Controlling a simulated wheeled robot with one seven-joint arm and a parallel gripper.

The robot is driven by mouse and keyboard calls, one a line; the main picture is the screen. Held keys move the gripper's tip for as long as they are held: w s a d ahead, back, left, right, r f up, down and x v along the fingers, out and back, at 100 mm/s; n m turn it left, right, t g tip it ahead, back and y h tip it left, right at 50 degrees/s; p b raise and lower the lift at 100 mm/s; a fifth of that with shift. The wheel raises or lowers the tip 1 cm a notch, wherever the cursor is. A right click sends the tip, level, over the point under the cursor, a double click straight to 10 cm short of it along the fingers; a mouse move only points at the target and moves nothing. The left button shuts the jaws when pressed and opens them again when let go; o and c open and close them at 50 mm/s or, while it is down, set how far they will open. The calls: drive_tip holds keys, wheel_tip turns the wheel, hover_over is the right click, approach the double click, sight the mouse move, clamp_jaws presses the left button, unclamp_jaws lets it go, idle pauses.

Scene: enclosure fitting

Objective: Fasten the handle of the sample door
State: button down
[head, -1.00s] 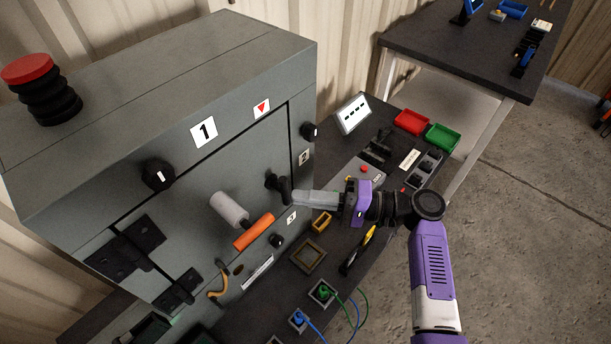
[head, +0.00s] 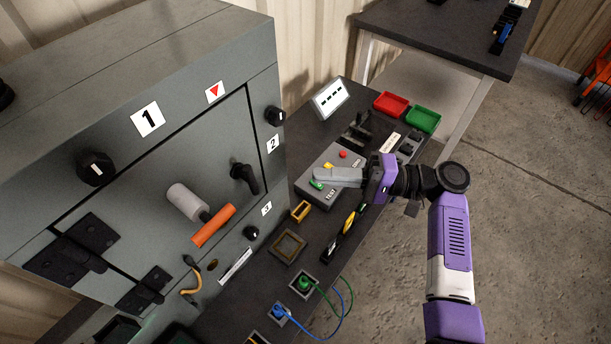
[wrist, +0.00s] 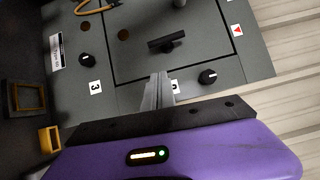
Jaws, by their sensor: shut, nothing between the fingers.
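The sample door (head: 140,175) is a grey panel on the front of the grey enclosure, with black hinges at its left; it looks shut. Its black lever handle (head: 244,177) sits near the door's right edge and points downward, slightly right, in the head view. In the wrist view the handle (wrist: 167,42) lies nearly parallel to the nearby door edge. My gripper (head: 316,174) is shut and empty, to the right of the handle and apart from it. Its closed fingertips (wrist: 158,76) also show in the wrist view.
A white cylinder (head: 187,202) and an orange bar (head: 213,226) stick out from the door. Black knobs (head: 275,116) sit on the enclosure. A grey button box (head: 335,160), red tray (head: 391,104) and green tray (head: 423,119) stand on the dark bench at right.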

drive_tip(key=shift+s+d+r, duration=0.1)
drive_tip(key=shift+d, duration=1.3)
